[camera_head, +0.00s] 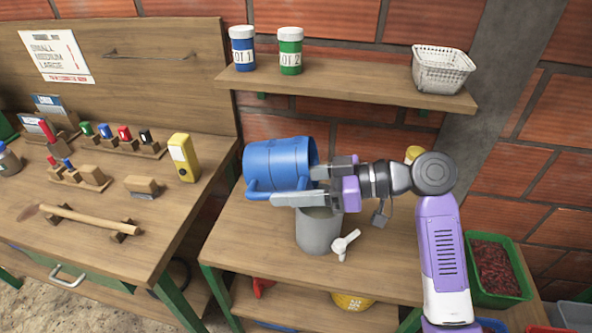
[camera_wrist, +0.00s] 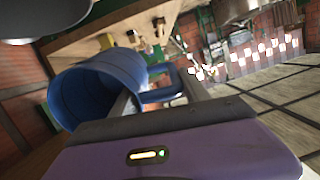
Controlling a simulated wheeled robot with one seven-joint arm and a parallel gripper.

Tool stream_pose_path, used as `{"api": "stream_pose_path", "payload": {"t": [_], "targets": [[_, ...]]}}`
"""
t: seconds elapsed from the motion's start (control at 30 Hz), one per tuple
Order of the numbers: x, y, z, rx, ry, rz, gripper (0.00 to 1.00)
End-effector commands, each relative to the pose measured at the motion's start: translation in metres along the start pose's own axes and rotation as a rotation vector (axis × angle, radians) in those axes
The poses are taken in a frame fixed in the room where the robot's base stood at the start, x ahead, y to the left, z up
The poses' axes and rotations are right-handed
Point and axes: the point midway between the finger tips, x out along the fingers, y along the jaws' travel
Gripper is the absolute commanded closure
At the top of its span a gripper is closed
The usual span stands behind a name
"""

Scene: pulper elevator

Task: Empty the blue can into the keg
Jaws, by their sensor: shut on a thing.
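The blue can (camera_head: 280,160) lies tipped on its side in the air, just above and left of the grey keg. My gripper (camera_head: 298,188) is shut on the can at its handle side. The can also fills the left of the wrist view (camera_wrist: 100,92), with its handle (camera_wrist: 163,90) beside my fingers. My gripper and the can hide the keg's top.
A shelf (camera_head: 350,82) above holds a blue-labelled jar (camera_head: 242,48), a green jar (camera_head: 290,50) and a wire basket (camera_head: 442,69). A workbench (camera_head: 90,230) with tools and a yellow device (camera_head: 184,157) stands left. A green crate (camera_head: 494,268) is at right.

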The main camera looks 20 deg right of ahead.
Motion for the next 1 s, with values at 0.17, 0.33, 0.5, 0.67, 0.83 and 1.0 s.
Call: {"api": "stream_pose_path", "payload": {"t": [0.17, 0.33, 0.5, 0.67, 0.83, 1.0], "targets": [[0.002, -0.002, -0.015, 0.000, -0.103, 0.013, 1.00], [0.004, -0.002, -0.022, 0.002, -0.205, 0.026, 1.00], [0.008, -0.003, -0.030, 0.004, -0.319, 0.040, 1.00], [0.011, -0.004, -0.038, 0.007, -0.440, 0.056, 1.00], [0.013, -0.005, -0.038, 0.011, -0.583, 0.072, 1.00], [0.016, -0.004, -0.042, 0.011, -0.781, 0.099, 1.00]]}}
